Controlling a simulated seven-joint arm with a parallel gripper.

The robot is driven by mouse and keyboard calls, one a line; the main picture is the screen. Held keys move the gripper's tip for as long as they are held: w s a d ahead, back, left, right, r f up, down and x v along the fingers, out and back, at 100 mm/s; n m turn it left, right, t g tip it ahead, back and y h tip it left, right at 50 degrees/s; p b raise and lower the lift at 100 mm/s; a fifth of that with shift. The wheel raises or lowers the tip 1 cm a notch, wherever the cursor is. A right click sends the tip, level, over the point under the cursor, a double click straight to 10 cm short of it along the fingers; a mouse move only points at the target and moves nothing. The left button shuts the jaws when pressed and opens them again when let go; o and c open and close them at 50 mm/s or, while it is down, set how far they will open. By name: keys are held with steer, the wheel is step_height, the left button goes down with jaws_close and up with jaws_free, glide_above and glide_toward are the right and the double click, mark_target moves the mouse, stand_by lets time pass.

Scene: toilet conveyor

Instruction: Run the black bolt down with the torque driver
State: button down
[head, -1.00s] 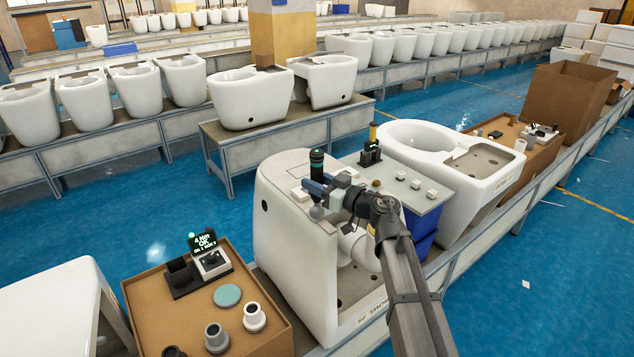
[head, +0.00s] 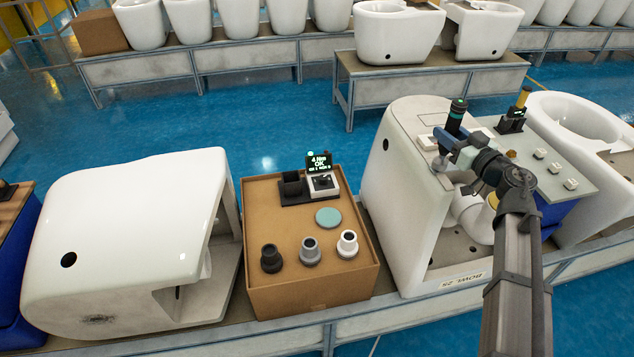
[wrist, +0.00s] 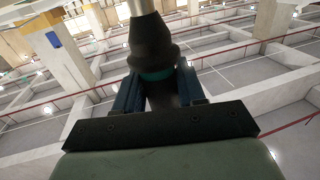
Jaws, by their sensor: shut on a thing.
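My gripper (head: 448,145) is shut on the torque driver (head: 456,115), a dark upright tool with a teal band. The driver is over the open back part of the white toilet bowl (head: 405,170) marked as a bowl with a number. In the wrist view the driver's black tapered body (wrist: 152,42) stands between the blue fingers (wrist: 160,90), with a pale shaft running up out of the picture. A small display (head: 318,162) reads 4 Nm and OK.
A cardboard-coloured box top (head: 265,215) holds a black stand, a teal disc (head: 328,217) and black, grey and white collars. Another white toilet (head: 130,230) stands left.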

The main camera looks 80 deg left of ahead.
mark_target(461, 119)
steer(key=shift+r, duration=0.1)
steer(key=shift+r, duration=2.45)
